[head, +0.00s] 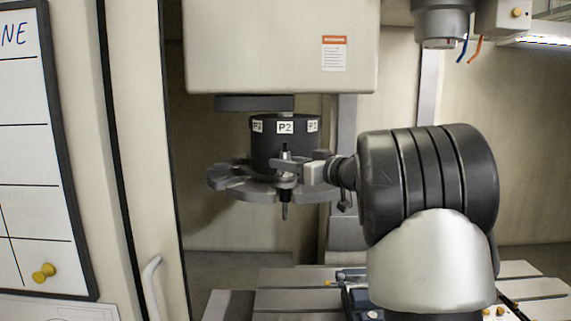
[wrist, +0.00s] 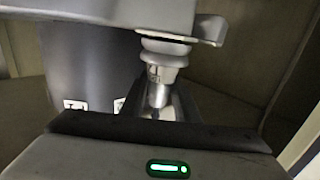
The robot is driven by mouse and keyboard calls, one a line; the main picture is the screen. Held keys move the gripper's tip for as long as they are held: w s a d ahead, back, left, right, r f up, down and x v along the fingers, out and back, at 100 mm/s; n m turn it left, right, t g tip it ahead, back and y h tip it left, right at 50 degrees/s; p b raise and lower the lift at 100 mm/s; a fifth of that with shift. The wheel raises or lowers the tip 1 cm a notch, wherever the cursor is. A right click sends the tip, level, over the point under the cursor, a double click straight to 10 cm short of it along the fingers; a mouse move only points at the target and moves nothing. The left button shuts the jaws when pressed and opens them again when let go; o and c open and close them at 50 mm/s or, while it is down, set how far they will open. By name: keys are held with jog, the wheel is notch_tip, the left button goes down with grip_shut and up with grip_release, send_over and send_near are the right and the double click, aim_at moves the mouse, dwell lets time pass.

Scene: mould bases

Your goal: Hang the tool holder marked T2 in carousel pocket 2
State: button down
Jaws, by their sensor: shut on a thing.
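The tool holder (head: 285,210) is a slim metal and dark piece, upright, at the front of the grey carousel disc (head: 238,187), in line with the central P2 label (head: 285,127). Its thin lower end shows below the disc. My gripper (head: 288,167) is shut on it, reaching in from the right. In the wrist view, the holder's silver body (wrist: 160,80) stands against the disc edge (wrist: 100,10), its far end behind the dark gripper body (wrist: 165,150). I cannot tell whether it is seated in the pocket or only in front. The T2 mark is not visible.
The black carousel drum (head: 262,152) carries several labels. A white machine housing (head: 270,45) hangs above it, and the spindle (head: 440,25) is at upper right. A slotted table (head: 290,300) lies below. A door frame with a handle (head: 152,280) stands at left.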

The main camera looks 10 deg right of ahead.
jog(key=shift+f, duration=0.3)
dwell(1.0)
jog(key=c, duration=1.3)
grip_release()
jog(key=shift+s, duration=0.1)
jog(key=shift+c, duration=0.2)
jog(key=shift+o, duration=0.3)
jog(key=shift+f, duration=0.4)
jog(key=b+v, duration=0.2)
jog(key=v, duration=1.5)
jog(key=shift+s+r, duration=0.2)
jog(key=shift+r, duration=0.05)
